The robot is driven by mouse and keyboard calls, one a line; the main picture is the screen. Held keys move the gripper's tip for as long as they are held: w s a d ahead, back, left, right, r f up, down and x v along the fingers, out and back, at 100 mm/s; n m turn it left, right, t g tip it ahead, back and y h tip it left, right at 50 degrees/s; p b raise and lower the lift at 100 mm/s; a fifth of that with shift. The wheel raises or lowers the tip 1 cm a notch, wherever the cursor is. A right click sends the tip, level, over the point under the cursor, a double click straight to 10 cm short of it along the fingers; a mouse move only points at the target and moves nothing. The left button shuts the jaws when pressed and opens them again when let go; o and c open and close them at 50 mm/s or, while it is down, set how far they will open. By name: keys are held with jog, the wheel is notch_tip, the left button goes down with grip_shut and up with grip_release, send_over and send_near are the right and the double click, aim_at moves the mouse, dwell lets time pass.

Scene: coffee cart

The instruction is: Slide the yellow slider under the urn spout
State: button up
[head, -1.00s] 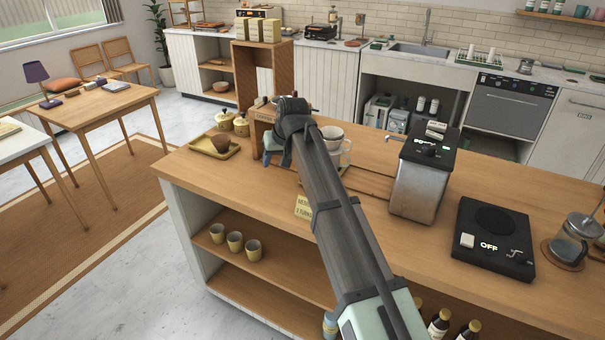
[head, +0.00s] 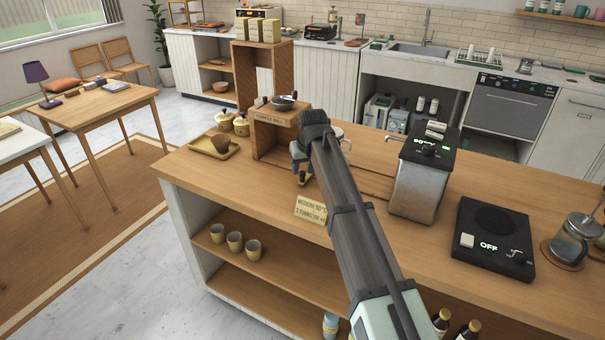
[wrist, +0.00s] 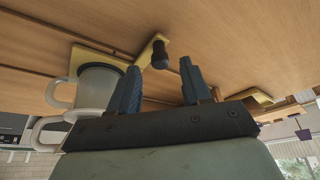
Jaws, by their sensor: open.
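The yellow slider (wrist: 149,46) shows in the wrist view as a flat yellow piece in a track in the wooden counter. A dark upright knob (wrist: 160,56) stands at its end. A cup with a dripper (wrist: 98,88) stands on the slider's wider part. My gripper (wrist: 160,75) is open and empty, with the knob beyond the gap between its fingertips, seemingly apart from them. In the head view my gripper (head: 300,178) is low over the counter, and my arm hides most of the slider and cup.
The wooden coffee mill stand (head: 262,138) is just left of and behind my gripper. A yellow tray (head: 228,155) with a brown bowl is further left. A card (head: 312,208) is at the counter's front edge. A black scale-like plate (head: 490,262) is right of the urn.

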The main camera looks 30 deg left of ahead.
aim_at(303, 172)
jog(key=shift+x, duration=2.1)
jog(key=shift+c, duration=0.2)
grip_shut()
